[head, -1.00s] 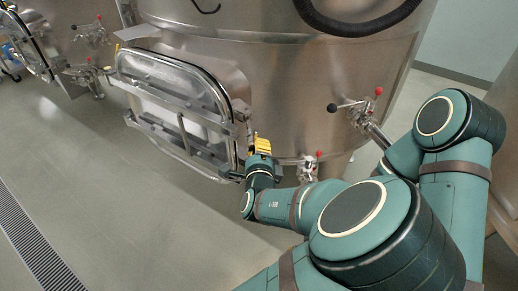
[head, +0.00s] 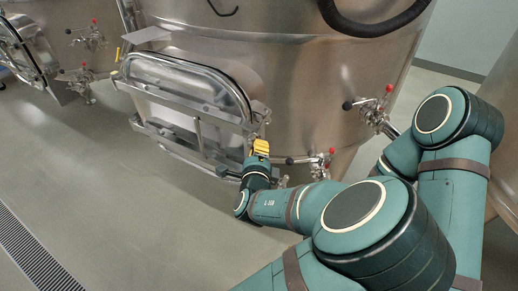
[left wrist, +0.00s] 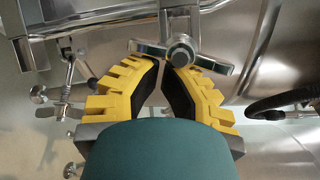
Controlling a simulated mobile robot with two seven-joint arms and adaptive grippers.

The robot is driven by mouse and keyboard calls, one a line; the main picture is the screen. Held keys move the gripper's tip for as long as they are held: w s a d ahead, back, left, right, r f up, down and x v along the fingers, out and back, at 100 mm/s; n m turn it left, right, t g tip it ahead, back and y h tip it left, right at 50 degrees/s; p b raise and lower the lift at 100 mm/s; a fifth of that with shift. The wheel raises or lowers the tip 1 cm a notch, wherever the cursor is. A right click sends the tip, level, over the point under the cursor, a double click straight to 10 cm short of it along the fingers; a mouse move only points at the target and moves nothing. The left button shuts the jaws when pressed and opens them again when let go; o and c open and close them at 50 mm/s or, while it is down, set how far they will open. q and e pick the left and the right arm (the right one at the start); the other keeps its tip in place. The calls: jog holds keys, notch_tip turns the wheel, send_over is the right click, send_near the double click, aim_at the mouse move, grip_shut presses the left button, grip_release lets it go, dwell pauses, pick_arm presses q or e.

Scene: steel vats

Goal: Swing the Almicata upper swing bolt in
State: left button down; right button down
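A swing bolt with a steel cross handle (left wrist: 180,50) shows at the top middle of the left wrist view. My left gripper (left wrist: 164,68) has yellow ribbed fingers with black pads, their tips brought close together just below the handle. Nothing shows gripped between them; I cannot tell whether they touch the handle. In the head view my left gripper (head: 261,147) is at the right edge of the vat door (head: 185,80), a rectangular steel hatch with crossbars. The bolt is small and unclear there. My right gripper is not in view.
The steel vat (head: 310,90) curves behind the hatch. Valves with red and black knobs (head: 368,104) stick out at right, another (head: 318,162) just right of my gripper. A second vat (head: 70,30) stands at left. The floor (head: 110,180) is clear, with a drain grate.

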pick_arm(q)
jog(key=shift+w+a, duration=0.15)
jog(key=shift+a, duration=0.4)
jog(key=shift+w+a, duration=0.15)
jog(key=shift+a, duration=0.55)
